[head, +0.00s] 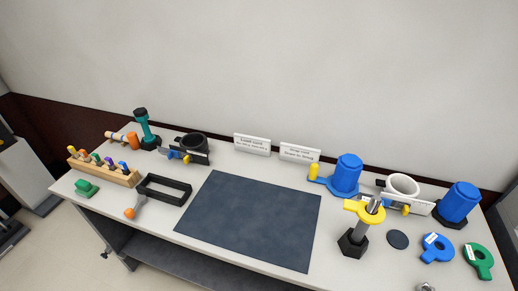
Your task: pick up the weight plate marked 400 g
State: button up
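Two plates with tab handles and white labels lie flat at the right of the table: a blue plate (437,248) and a green plate (478,261). The label markings are too small to read, so I cannot tell which plate is marked 400 g.
A dark mat (250,220) lies bare mid-table. Blue cylinders (347,173) (458,203) and a white ring holder (403,187) stand behind the plates. A dark disc (397,239) lies beside the post. A wooden rack (105,170) and black frame (163,189) are left.

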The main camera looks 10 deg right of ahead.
aim_at(483, 267)
jog(key=j+z, duration=0.1)
jog(key=z, duration=0.3)
jog(key=i+j+z, duration=0.1)
jog(key=z, duration=0.3)
jog(key=j+z, duration=0.2)
jog(key=z, duration=0.15)
jog(key=j+z, duration=0.2)
jog(key=z, duration=0.2)
jog(key=j+z, duration=0.15)
jog(key=j, duration=0.45)
jog(key=j+z, duration=0.2)
jog(key=j, duration=0.35)
jog(key=k+j+z, duration=0.15)
jog(key=j, duration=0.45)
